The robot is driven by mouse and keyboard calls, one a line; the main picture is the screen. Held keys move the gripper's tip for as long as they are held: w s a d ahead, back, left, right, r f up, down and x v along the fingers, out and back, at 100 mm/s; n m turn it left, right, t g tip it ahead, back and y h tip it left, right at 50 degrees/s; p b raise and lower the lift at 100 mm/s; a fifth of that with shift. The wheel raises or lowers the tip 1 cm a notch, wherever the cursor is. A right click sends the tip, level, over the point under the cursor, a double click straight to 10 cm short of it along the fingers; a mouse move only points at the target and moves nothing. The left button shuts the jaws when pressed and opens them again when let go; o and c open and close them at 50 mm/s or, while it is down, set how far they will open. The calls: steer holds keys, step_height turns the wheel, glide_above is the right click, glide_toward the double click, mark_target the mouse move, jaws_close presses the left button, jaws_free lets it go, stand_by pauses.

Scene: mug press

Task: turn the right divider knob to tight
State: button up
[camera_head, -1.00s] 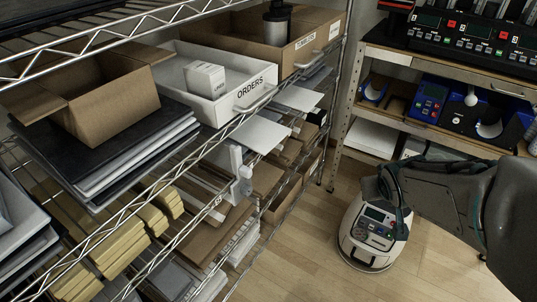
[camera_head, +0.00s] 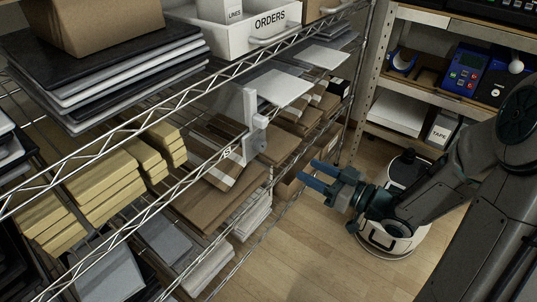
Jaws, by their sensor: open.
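A white upright divider (camera_head: 249,108) stands at the front edge of the wire shelf, near the middle of the view. Its small light knob (camera_head: 260,122) sticks out on the right side. Whether the knob is set tight or loose is too small to tell. My gripper (camera_head: 307,178) has blue fingers. It is open and empty, pointing left, to the right of and lower than the knob in the picture, over the floor in front of the rack. It does not touch the divider or the knob.
Yellow stacks (camera_head: 102,190) and brown cardboard packs (camera_head: 215,188) fill the rack around the divider. A white ORDERS tray (camera_head: 227,40) sits above. A workbench shelf (camera_head: 432,125) stands at the back right. The wooden floor (camera_head: 300,255) in front is clear.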

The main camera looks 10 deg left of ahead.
mark_target(264, 147)
steer(key=b+x, duration=0.2)
steer(key=x, duration=1.1)
steer(key=shift+a, duration=0.35)
steer(key=c, duration=1)
